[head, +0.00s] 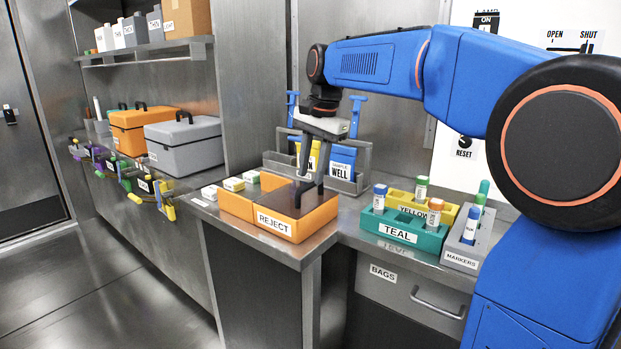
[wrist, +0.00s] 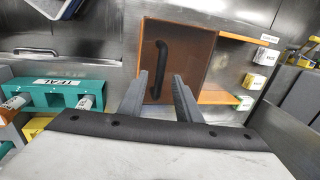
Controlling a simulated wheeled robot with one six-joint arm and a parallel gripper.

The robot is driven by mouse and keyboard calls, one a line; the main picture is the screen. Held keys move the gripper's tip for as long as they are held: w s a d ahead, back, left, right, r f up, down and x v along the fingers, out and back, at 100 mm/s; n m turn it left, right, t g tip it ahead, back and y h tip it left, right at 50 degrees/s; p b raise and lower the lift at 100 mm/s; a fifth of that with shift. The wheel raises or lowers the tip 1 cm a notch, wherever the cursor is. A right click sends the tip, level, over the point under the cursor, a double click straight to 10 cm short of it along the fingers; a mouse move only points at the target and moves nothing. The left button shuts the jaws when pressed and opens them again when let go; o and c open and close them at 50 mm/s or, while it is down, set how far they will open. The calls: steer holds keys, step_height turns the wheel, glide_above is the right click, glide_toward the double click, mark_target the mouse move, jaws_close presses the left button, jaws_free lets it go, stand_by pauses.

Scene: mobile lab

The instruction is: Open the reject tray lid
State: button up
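The orange reject tray (head: 297,228) stands on the steel bench with its REJECT label facing front. A dark lid (head: 285,194) lies over its top and looks closed. In the wrist view the lid (wrist: 190,70) is dark brown with a black bar handle (wrist: 161,62). My gripper (head: 308,192) points down over the lid. In the wrist view my gripper (wrist: 164,82) has its two fingers apart, with the handle ahead of and between their tips. I cannot tell whether a finger touches the handle.
A teal rack (head: 402,233), a yellow rack (head: 428,208) and a markers holder (head: 468,240) stand to the right. A grey caddy (head: 355,183) is behind the tray. Small white boxes (head: 233,184) sit to the left. The bench edge is close in front.

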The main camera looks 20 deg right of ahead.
steer(key=shift+w+a+f, duration=0.1)
steer(key=shift+w+f, duration=0.05)
steer(key=shift+f, duration=0.5)
steer(key=shift+w+a+f, duration=0.1)
steer(key=shift+f, duration=0.55)
jaws_close()
steer(key=w+a, duration=0.8)
steer(key=w, duration=0.4)
steer(key=shift+a, duration=0.25)
steer(key=shift+r, duration=0.1)
jaws_free()
step_height(320, 180, up, 17)
steer(key=s+d, duration=0.2)
steer(key=s, duration=0.1)
